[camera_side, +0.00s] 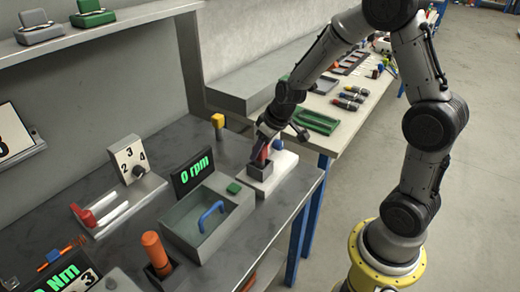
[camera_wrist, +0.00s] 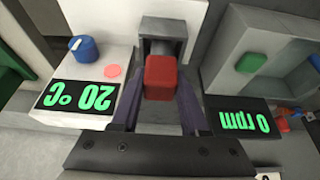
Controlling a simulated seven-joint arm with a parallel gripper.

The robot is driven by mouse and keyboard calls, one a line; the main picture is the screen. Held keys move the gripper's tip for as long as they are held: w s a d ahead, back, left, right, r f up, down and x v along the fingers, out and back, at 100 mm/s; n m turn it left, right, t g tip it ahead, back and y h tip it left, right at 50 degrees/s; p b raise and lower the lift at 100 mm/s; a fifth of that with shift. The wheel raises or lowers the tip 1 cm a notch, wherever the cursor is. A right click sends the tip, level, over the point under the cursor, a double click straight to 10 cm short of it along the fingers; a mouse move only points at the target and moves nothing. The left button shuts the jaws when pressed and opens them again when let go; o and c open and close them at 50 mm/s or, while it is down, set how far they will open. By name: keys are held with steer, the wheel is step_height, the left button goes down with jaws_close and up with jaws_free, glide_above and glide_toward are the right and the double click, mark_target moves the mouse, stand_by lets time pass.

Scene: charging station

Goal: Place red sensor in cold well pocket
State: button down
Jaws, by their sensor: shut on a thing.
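The red sensor (camera_wrist: 160,76) is a small red block held between the two fingers of my gripper (camera_wrist: 158,92) in the wrist view. My gripper (camera_side: 262,148) also shows in the side view, pointing down over a small grey block, with a bit of red between its fingers. That grey block, the cold well (camera_wrist: 176,28), has a dark square pocket opening. The sensor overlaps the pocket's near edge in the wrist view. I cannot tell whether its lower end is inside the pocket. The block (camera_side: 259,172) stands at the edge of a white unit.
The white unit (camera_wrist: 98,62) has a blue knob (camera_wrist: 84,48), a red button (camera_wrist: 112,70) and a 20 °C display. A 0 rpm display (camera_side: 193,172) and a grey box (camera_side: 180,222) with a blue handle stand nearby. A yellow-topped post (camera_side: 218,121) rises behind.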

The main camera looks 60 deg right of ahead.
steer(key=shift+f, duration=0.15)
steer(key=shift+c, duration=2.1)
jaws_free()
steer(key=v, duration=1.1)
steer(key=s+a+r, duration=0.3)
steer(key=s, duration=0.6)
steer(key=s+a+r+t, duration=0.1)
steer(key=s+a+r, duration=0.2)
steer(key=s, duration=0.7)
steer(key=shift+s+a, duration=0.15)
steer(key=shift+a, duration=0.6)
steer(key=shift+r, duration=0.15)
